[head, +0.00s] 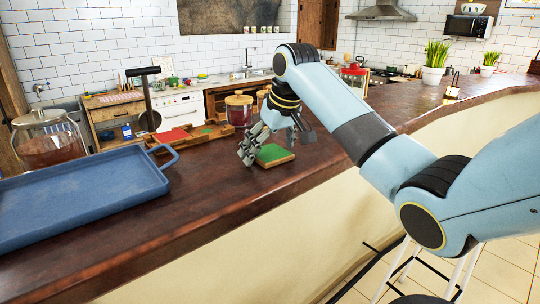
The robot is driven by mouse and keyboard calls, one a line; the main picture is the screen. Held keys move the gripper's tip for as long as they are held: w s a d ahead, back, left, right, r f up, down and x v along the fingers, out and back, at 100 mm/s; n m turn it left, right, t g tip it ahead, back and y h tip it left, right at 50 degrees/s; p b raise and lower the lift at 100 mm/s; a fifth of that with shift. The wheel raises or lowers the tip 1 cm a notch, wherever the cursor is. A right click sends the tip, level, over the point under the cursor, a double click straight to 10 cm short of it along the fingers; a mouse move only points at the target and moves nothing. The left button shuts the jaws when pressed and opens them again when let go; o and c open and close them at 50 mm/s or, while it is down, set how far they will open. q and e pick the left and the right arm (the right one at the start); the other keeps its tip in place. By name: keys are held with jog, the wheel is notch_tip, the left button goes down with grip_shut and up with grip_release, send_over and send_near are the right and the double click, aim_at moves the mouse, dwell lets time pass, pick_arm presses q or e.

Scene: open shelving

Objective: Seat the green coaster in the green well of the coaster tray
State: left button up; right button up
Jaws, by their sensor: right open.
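The green coaster (273,154), a square with a green top and a wooden edge, lies on the dark brown counter. My right gripper (270,148) is low over it, with grey fingers spread around or just beside it; the near finger is left of the coaster. The gripper is open, and contact with the coaster cannot be made out. The wooden coaster tray (190,142) lies further left on the counter, with a red patch and a small green patch showing. Its green well (207,130) is small and partly unclear. My left gripper is not in view.
A blue tray (90,190) with a raised handle fills the left of the counter. A dark T-shaped post (148,100) stands by the coaster tray. A glass jar (45,140) is at far left; red-filled jars (238,110) stand behind my gripper. The counter's front edge is close.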

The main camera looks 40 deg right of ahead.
jog(key=shift+s+a+r, duration=0.1)
jog(key=shift+s+a, duration=0.05)
jog(key=shift+a, duration=0.05)
jog(key=c, duration=1)
jog(key=shift+d, duration=0.15)
